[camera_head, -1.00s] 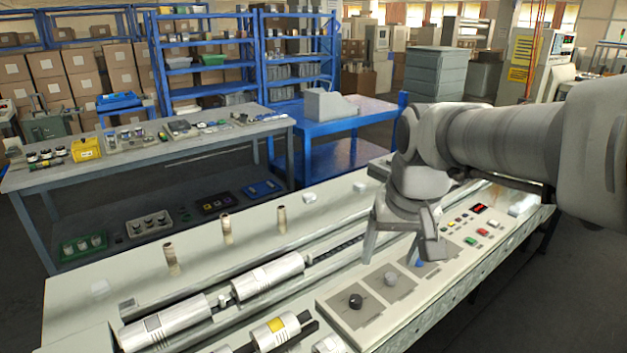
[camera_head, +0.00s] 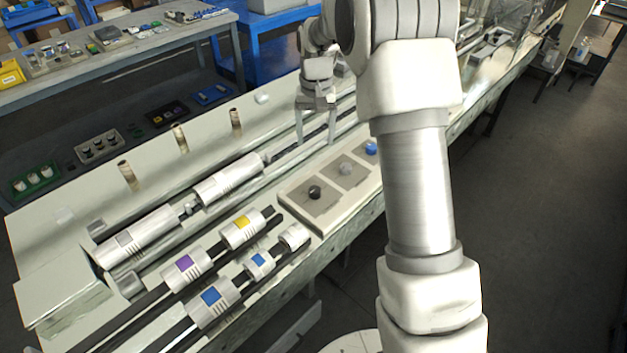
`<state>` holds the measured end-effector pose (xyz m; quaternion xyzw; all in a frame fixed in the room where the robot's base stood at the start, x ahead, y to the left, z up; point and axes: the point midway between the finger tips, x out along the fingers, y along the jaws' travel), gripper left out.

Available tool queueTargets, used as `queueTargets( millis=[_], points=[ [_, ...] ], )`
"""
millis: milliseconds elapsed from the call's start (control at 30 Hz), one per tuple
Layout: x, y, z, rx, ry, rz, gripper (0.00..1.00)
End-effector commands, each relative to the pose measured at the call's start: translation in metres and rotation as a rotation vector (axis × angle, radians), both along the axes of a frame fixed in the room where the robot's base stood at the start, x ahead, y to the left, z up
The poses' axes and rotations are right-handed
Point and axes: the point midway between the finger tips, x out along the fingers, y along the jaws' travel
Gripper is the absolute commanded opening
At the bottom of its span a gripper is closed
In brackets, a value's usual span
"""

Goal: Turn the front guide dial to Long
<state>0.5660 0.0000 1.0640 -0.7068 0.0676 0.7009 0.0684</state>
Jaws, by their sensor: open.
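A raised panel (camera_head: 300,213) on the machine bed carries three dials in a row: a black dial (camera_head: 314,192), a grey dial (camera_head: 345,169) and a blue dial (camera_head: 371,149). Each sits on a darker square plate. I cannot read any labels, so I cannot tell which one is the front guide dial or where Long is. My gripper (camera_head: 316,138) is open and empty, fingers pointing down, above the bed behind the panel. It is apart from all the dials. My arm hides the area right of the blue dial.
Metal rollers (camera_head: 228,180) lie along rails left of the panel. Nearer cylinders with purple (camera_head: 186,268), yellow (camera_head: 242,228) and blue marks sit on dark rods. Several short upright posts (camera_head: 180,138) stand behind.

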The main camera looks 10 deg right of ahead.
Motion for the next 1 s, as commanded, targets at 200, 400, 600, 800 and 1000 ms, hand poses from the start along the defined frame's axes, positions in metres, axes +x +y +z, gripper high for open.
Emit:
queueTargets(
  millis=[200,400,600,800,1000],
  points=[
    [0.005,0.0,-0.015,0.0,0.011,-0.005,0.76],
    [0.004,0.0,-0.047,0.0,0.013,-0.004,0.76],
    [0.003,0.0,-0.091,0.0,0.013,-0.004,0.76],
    [0.003,0.0,-0.134,0.0,0.013,-0.004,0.76],
    [0.004,0.0,-0.166,-0.001,0.011,-0.004,0.76]
  ],
)
